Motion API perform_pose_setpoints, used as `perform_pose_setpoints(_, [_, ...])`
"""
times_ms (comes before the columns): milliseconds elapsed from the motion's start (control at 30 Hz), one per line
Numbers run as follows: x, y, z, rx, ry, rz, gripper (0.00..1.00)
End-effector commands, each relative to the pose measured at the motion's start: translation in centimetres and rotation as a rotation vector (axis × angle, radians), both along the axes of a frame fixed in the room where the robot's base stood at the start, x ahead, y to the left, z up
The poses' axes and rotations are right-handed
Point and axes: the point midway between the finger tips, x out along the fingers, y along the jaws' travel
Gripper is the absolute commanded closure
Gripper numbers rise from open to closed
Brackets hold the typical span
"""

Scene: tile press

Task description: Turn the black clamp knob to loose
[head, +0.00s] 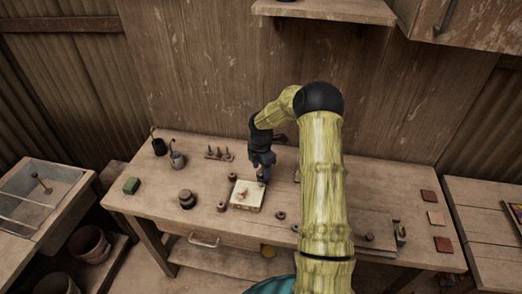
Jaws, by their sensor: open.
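A pale square tile block (246,195) with a reddish-brown motif lies near the middle of the workbench. Small dark round pieces stand around it, one at its upper left (233,177) and one at its lower left (221,207). I cannot tell for sure which piece is the black clamp knob, nor how it is turned. My gripper (264,176) points down at the block's upper right corner, open. It covers what lies right below it, and contact cannot be made out.
A dark lidded pot (187,199), a green block (131,185) and a rack of small tools (218,153) stand to the left. Several coloured tiles (435,217) lie at the right end. My arm hides part of the bench's middle right. The bench front left is clear.

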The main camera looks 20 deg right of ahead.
Motion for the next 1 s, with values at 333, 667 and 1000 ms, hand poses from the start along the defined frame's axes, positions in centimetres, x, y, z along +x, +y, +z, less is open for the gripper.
perform_pose_setpoints(333, [0.1, 0.0, 6.1, -0.002, -0.006, 0.000, 0.43])
perform_pose_setpoints(667, [0.1, 0.0, 12.7, -0.002, -0.006, 0.000, 0.43])
perform_pose_setpoints(1000, [0.1, 0.0, 16.4, -0.001, -0.002, 0.002, 0.43])
